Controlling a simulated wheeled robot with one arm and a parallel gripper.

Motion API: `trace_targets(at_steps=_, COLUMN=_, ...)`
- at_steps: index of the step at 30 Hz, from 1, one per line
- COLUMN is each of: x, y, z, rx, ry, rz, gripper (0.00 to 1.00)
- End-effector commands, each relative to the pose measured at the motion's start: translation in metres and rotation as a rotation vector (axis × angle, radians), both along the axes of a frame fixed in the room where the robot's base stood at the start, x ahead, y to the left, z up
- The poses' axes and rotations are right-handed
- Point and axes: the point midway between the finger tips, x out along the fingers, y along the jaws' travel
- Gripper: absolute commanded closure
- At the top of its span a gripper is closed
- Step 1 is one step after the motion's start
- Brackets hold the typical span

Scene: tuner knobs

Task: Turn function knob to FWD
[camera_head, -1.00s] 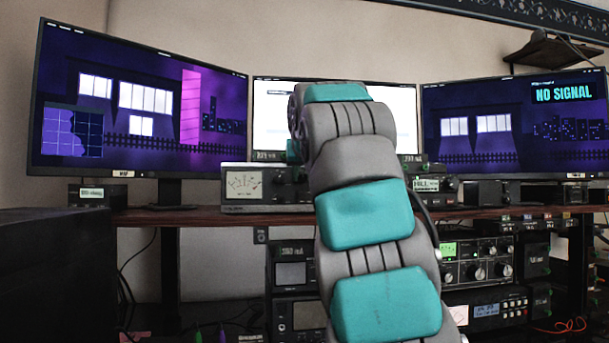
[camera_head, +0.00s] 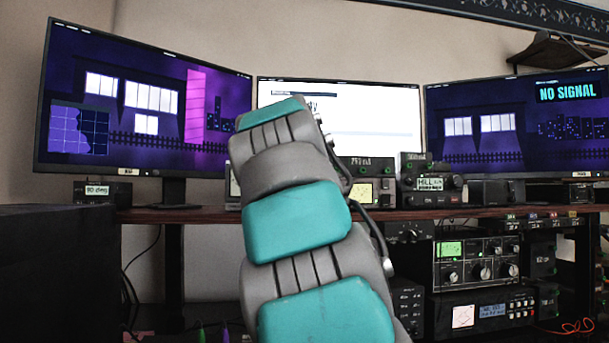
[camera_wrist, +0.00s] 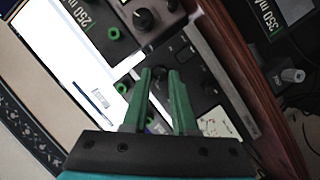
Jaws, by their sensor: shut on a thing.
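My gripper (camera_wrist: 160,74) shows in the wrist view with two green fingers pointing at a dark panel. The fingers are shut on a small dark round knob (camera_wrist: 158,72) at their tips, which partly cover it. The knob's markings and pointer are too small to read, so I cannot tell its setting. The panel belongs to a dark unit with a pale meter (camera_wrist: 218,122). In the head view my arm hides the gripper and most of this middle part of the shelf; a unit with a yellowish meter (camera_head: 374,192) shows just right of the arm.
In the wrist view a box with another black knob (camera_wrist: 143,18) stands close beside the panel. A small display unit (camera_head: 428,184) stands right of the arm on the brown shelf (camera_head: 500,211). Monitors stand behind, including the white-screened one (camera_head: 390,110). Radio gear with knobs (camera_head: 480,270) sits below.

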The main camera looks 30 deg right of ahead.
Motion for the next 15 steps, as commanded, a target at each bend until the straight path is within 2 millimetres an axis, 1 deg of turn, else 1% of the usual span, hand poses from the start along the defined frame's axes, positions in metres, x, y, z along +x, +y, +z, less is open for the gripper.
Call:
trace_targets(at_steps=7, x=0.0004, y=0.0003, z=-0.0009, rx=-0.054, ry=0.016, rz=0.000, gripper=1.00)
trace_targets(at_steps=15, x=0.0007, y=0.0003, z=-0.0009, rx=-0.063, ry=0.019, rz=0.000, gripper=1.00)
